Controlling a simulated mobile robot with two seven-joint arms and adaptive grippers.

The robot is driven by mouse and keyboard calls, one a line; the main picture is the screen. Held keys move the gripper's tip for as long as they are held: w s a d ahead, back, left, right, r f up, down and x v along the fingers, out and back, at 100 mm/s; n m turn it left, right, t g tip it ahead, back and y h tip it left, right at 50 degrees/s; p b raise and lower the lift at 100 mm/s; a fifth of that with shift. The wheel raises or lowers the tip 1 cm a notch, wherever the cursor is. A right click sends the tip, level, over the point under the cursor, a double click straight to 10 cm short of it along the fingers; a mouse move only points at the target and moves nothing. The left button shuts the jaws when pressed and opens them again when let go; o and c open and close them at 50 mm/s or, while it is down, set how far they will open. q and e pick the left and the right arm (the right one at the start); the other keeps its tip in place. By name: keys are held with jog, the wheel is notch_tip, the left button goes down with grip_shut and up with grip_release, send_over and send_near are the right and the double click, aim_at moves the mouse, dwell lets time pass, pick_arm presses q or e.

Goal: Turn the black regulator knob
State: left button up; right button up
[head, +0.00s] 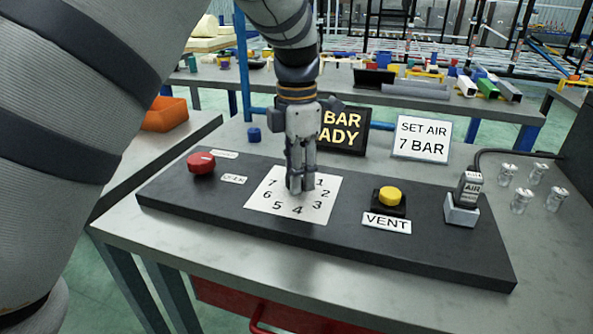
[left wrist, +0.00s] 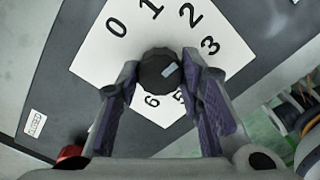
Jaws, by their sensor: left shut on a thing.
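The black regulator knob (left wrist: 154,76) sits on the white dial plate (left wrist: 98,52) in the left wrist view. Its light pointer mark faces roughly the 3. My left gripper (left wrist: 162,70) is shut on the knob, with one finger on each side. In the head view my left gripper (head: 297,186) reaches down onto the dial plate (head: 264,205) and hides the knob and part of the scale. A sign (head: 426,137) behind reads "SET AIR 7 BAR". My right gripper is out of view.
The dark panel (head: 330,232) also bears a red knob (head: 201,163), a yellow button (head: 390,196) by a "VENT" label, and an "AIR" plug (head: 469,187) in a grey block. A partly hidden display (head: 345,132) and several small clear cylinders stand behind or right.

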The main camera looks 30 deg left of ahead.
pick_arm(q)
jog(key=m, duration=0.4)
jog(key=shift+m, duration=0.3)
jog(key=m, duration=1.4)
jog(key=shift+m, duration=0.3)
jog(key=m, duration=1.3)
jog(key=shift+m, duration=2.4)
